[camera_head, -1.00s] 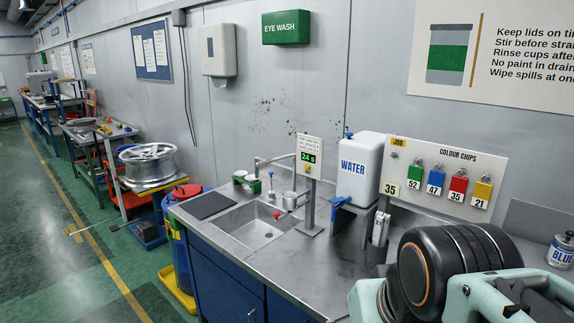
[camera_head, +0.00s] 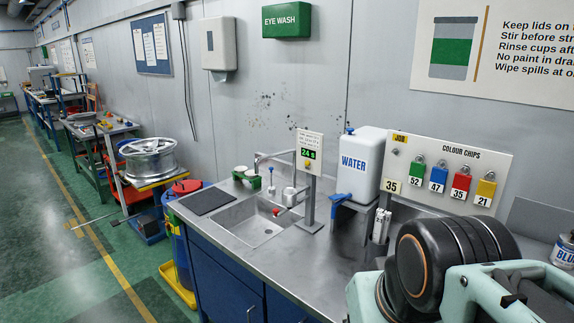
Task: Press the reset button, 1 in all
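A small post sign (camera_head: 310,140) stands on the metal counter behind the sink's right side. It carries a green-lit display reading "24 s" and, just under it, a small yellowish round spot (camera_head: 308,164) that looks like a button; it is too small to tell whether it is pressed or is the reset button. My arm's dark joint and pale teal links fill the lower right. My gripper is not in view, so its distance to the sign cannot be seen.
The sink (camera_head: 250,222) lies left of the post, with a faucet and a red-tipped fitting. A white WATER container (camera_head: 362,168) and a colour chips board (camera_head: 450,175) with tagged locks stand to the right. The counter front (camera_head: 300,270) is mostly clear.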

